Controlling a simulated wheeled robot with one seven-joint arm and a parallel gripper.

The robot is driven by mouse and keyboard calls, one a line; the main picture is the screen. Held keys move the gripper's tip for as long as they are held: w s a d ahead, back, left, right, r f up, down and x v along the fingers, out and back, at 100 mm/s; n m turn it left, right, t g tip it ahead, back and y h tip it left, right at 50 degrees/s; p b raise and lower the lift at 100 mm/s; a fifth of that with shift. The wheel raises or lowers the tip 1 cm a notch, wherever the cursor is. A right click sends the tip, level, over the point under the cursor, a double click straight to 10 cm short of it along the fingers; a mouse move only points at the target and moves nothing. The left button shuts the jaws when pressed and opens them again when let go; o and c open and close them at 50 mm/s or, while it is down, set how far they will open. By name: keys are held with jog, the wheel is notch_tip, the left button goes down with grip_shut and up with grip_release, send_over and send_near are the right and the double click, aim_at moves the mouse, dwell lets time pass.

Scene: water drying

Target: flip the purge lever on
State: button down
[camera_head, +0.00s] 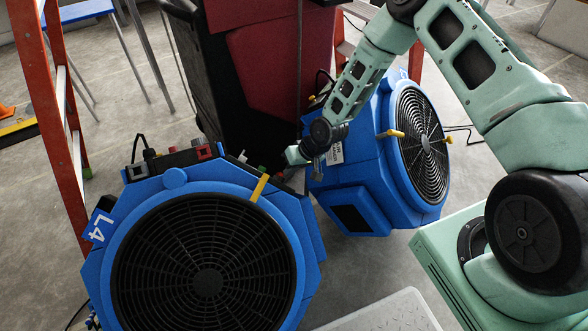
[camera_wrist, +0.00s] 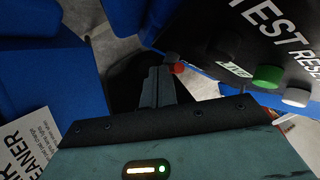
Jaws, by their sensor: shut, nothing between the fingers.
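A small red knob (camera_wrist: 178,68) shows in the wrist view, right beside my fingertips; it looks like a lever tip, but no label names it as the purge lever. My gripper (camera_wrist: 155,74) is shut and empty, its fingers close together just left of the red knob. I cannot tell whether they touch. A black panel (camera_wrist: 235,45) marked TEST and RESET carries a green button (camera_wrist: 267,75) and a white button (camera_wrist: 297,97). In the head view, my gripper (camera_head: 296,157) is between two blue machines; its fingertips are hard to make out.
The near blue machine (camera_head: 103,262), marked L4, has a black grille and a yellow handle (camera_head: 259,187). Another blue machine (camera_head: 350,205) stands right behind my gripper. A dark red cart (camera_head: 265,60) and an orange ladder (camera_head: 52,130) stand behind. The gap between the machines is narrow.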

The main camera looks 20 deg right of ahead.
jog(key=shift+w+a+r+m+g+h+p, duration=0.2)
jog(key=shift+a+r+m+g+h+p, duration=0.25)
jog(key=shift+m+h+p, duration=0.2)
dwell(0.5)
jog(key=m+g+h, duration=0.1)
jog(key=w+a+g+h, duration=0.1)
jog(key=a+m+g+h, duration=0.1)
jog(key=shift+w+r+m+g, duration=0.3)
jog(key=shift+w+m+g, duration=0.05)
jog(key=shift+w, duration=0.05)
jog(key=m+g+h+b, duration=0.1)
jog(key=w+a+m+g+h+b, duration=0.1)
jog(key=shift+w+a+r+g+b, duration=0.1)
jog(key=shift+w+r+g+b, duration=0.05)
jog(key=shift+w+g+b, duration=0.2)
jog(key=shift+r, duration=0.15)
jog(key=shift+r+p, duration=0.6)
jog(key=shift+r, duration=0.05)
